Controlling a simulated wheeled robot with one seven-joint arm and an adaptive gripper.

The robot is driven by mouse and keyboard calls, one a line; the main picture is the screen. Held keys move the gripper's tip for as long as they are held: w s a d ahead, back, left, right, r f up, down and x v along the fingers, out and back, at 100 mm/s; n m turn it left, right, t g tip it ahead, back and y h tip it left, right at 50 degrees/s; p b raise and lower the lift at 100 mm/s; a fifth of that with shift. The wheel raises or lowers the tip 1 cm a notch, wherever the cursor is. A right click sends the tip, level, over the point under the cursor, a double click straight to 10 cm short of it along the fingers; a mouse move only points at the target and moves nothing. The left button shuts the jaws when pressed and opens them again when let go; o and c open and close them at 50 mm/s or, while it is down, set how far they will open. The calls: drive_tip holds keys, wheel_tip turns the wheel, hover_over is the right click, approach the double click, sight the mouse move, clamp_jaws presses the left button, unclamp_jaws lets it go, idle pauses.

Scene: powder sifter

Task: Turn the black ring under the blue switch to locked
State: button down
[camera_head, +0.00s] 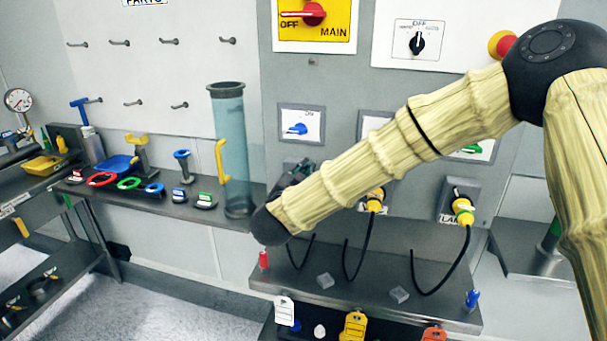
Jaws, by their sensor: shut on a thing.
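The blue switch (297,129) sits on a white plate on the grey panel, its handle lying roughly level. The spot under it is covered by the dark end of my arm. My gripper (296,170) is there, mostly hidden behind the wrist and the cream-sleeved arm. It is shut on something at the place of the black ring. The ring itself is hidden, so its turn position cannot be seen. A black cable hangs below that spot.
Two similar yellow connectors (463,206) with black cables are to the right. A tall clear tube (232,150) stands close left of my gripper. A steel shelf (440,311) with tags and small blocks is below. The red main switch (313,14) is above.

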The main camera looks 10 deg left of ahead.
drive_tip(key=c, duration=1.6)
unclamp_jaws()
drive_tip(key=shift+o, duration=0.2)
drive_tip(key=s, duration=1.2)
drive_tip(key=shift+a, duration=0.15)
